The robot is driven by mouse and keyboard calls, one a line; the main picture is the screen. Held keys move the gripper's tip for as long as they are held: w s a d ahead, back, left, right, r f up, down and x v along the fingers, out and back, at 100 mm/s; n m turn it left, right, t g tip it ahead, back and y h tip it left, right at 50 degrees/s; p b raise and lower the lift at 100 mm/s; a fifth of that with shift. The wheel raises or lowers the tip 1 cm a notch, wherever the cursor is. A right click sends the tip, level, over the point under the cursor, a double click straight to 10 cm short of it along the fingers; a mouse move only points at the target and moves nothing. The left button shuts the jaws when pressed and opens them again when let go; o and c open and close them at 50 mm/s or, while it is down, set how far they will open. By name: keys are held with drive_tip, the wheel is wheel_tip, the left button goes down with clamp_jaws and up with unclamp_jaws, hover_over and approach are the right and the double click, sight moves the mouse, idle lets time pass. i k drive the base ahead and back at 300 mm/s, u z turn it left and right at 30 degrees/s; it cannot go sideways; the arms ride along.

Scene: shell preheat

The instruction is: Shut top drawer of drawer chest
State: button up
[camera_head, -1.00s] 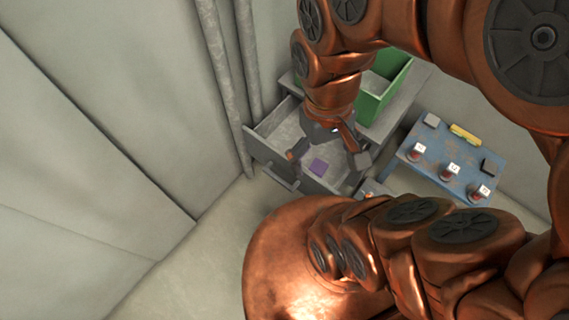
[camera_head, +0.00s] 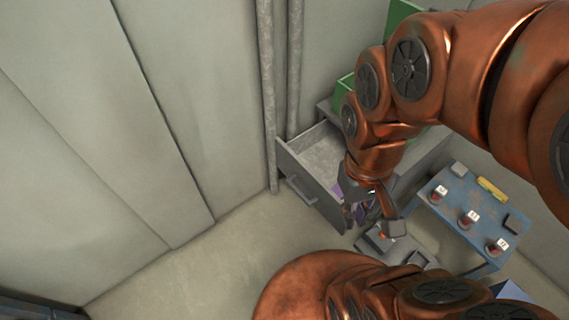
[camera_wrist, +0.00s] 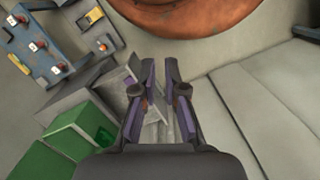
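The grey drawer chest (camera_head: 432,150) stands against the back wall. Its top drawer (camera_head: 297,172) is pulled open, with its handle on the front facing lower left. A purple item (camera_head: 338,191) shows at the drawer's right side, partly hidden by my gripper. My gripper (camera_head: 372,222) points down at the drawer's near right end, its fingers apart. In the wrist view my gripper (camera_wrist: 161,68) shows a gap between its fingers with nothing held. Part of the drawer shows behind and between them; I cannot tell whether they touch it.
A green box (camera_head: 346,88) stands on the chest, partly behind my arm. A blue table (camera_head: 455,205) with several red-and-white items and a yellow item (camera_head: 491,189) is at the right. A grey box-like thing (camera_head: 375,243) lies below the gripper. The floor (camera_head: 225,250) at left is clear.

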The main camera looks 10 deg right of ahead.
sight(311, 161)
drive_tip(key=u, duration=0.55)
drive_tip(key=i, duration=0.4)
drive_tip(key=u, duration=1.25)
